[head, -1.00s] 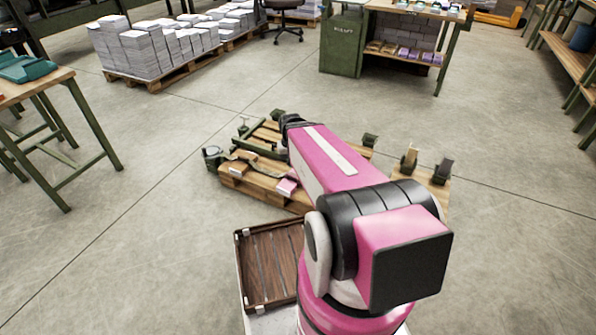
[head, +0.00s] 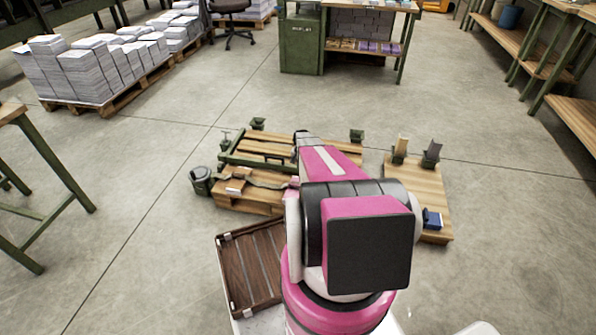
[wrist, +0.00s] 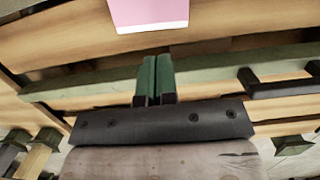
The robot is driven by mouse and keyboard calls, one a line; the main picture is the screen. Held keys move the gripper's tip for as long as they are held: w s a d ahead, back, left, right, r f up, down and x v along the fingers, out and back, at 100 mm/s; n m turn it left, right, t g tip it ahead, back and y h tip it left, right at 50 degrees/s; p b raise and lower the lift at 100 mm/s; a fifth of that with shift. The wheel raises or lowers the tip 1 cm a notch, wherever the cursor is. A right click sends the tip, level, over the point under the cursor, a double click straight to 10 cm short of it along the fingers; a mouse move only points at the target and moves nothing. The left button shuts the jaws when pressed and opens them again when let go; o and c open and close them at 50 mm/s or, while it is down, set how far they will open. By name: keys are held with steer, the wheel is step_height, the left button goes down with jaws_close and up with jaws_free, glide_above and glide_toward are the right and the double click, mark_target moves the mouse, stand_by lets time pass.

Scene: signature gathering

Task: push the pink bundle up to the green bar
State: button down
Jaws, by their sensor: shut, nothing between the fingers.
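The pink bundle (wrist: 148,12) shows at the top of the wrist view, cut off by the frame edge, on wooden slats. The green bar (wrist: 70,88) crosses the wrist view below it, with a strip of bare wood between them. My gripper (wrist: 155,60) is shut and empty. Its green fingers overlap the bar in the picture, and their tips point at the bundle with a gap. In the head view the green bar (head: 262,167) lies across the low pallet; my arm hides my fingertips and most or all of the bundle.
A brown slatted tray (head: 225,262) stands near my base. A wooden board (head: 415,185) with a blue item (head: 432,219) and upright blocks lies to the right. A dark green canister (head: 202,182) stands at the pallet's left. A black handle (wrist: 280,88) shows beside my fingers.

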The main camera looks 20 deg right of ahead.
mark_target(295, 185)
steer(key=s+a, duration=0.2)
steer(key=s, duration=0.1)
steer(key=s+a, duration=0.2)
steer(key=s, duration=0.1)
steer(key=s+a, duration=0.2)
steer(key=s, duration=0.1)
steer(key=shift+s+a+r, duration=0.1)
steer(key=shift+s+a, duration=0.1)
steer(key=shift+s, duration=0.05)
steer(key=shift+w+d+f, duration=0.1)
steer(key=shift+w+f, duration=0.1)
steer(key=shift+f, duration=0.75)
